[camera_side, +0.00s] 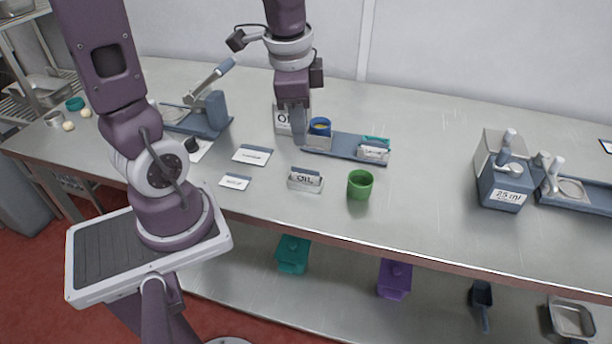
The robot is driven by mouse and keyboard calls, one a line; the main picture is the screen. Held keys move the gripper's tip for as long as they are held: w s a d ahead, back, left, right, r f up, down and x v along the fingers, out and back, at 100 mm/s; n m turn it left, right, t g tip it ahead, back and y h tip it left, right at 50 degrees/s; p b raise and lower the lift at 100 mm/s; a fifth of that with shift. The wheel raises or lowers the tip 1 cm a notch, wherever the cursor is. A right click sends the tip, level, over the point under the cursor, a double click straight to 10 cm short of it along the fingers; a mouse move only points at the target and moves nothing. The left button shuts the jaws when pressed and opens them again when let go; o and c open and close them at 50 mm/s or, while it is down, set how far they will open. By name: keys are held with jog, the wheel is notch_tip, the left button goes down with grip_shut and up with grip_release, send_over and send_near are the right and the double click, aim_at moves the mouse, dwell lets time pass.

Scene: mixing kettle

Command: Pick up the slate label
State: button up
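No label is plainly all slate. A white card with a slate-coloured edge (252,155) lies flat on the steel table, left of my gripper. A smaller card with a similar edge (235,181) lies nearer the front. A small holder marked "OIL" (305,183) stands in front of my gripper, and its top looks slate. My gripper (300,142) points down above the table near the left end of the slate tray (343,147). Its fingers overlap in this view, so their opening cannot be told. Nothing is clearly seen between them.
An "OIL" sign (279,119) stands partly behind my gripper. A blue cup (320,127) and a labelled holder (373,152) are on the tray. A green cup (360,185) stands near the front edge. A slate press (208,112) is at left, a "25 ml" dispenser (503,190) at right.

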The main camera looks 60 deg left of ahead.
aim_at(308, 177)
jog(key=w+a+f+m, duration=0.1)
jog(key=f, duration=0.3)
jog(key=w+a+f+m+g, duration=0.1)
jog(key=f, duration=0.4)
jog(key=w+a+f+m+h, duration=0.1)
jog(key=a+f, duration=0.1)
jog(key=f, duration=0.3)
jog(key=shift+w+a+f+g, duration=0.1)
jog(key=shift+w+f+g, duration=0.05)
jog(key=shift+f+g, duration=0.15)
grip_shut()
